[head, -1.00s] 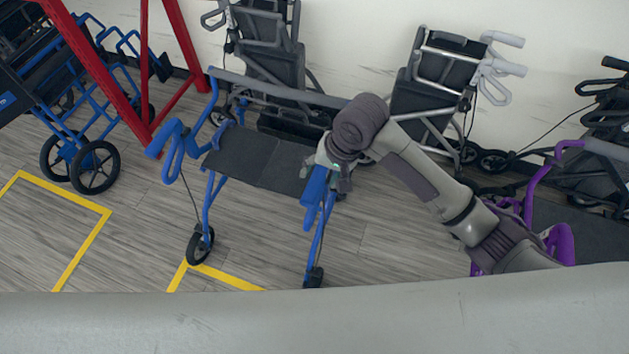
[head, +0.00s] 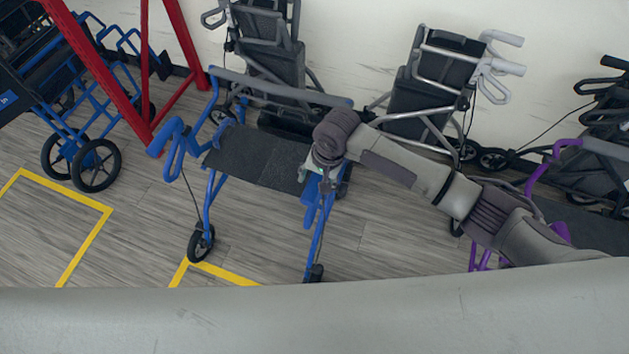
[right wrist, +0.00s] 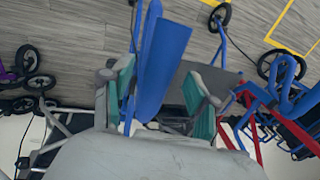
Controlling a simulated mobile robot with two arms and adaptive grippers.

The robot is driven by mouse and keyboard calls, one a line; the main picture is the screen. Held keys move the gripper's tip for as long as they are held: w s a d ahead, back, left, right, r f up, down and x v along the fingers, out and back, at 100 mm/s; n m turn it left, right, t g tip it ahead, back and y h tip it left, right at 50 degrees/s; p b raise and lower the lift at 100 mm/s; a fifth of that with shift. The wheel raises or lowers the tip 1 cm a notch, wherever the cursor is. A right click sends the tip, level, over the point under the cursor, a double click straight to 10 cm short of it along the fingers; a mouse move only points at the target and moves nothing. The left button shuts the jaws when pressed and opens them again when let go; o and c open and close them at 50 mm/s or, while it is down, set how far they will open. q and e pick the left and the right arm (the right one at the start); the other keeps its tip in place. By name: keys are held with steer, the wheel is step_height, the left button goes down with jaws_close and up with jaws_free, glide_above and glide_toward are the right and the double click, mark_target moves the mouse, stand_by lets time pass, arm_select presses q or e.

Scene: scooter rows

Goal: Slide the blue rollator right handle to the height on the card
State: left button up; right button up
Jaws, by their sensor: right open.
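The blue rollator (head: 248,156) stands on the floor with a dark seat and blue frame. Its right handle (head: 309,212) shows below my right gripper (head: 324,184), which covers the handle's upper part. In the right wrist view, the blue handle (right wrist: 163,68) lies between the two green-padded fingers of the right gripper (right wrist: 160,98). The fingers are open, with a gap on the right side; contact on the left side is unclear. The rollator's left handle (head: 173,150) is free. I cannot make out the card. My left gripper is not in view.
A red frame (head: 105,75) and a blue wheeled item (head: 85,125) stand at left. Grey-black folded walkers (head: 265,50) line the wall behind. A purple rollator (head: 535,180) stands at right, beneath my right arm. Yellow floor lines (head: 85,245) mark the front left.

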steer(key=shift+w+a+f, duration=0.1)
steer(key=shift+a+f, duration=0.1)
steer(key=shift+f, duration=0.9)
jaws_close()
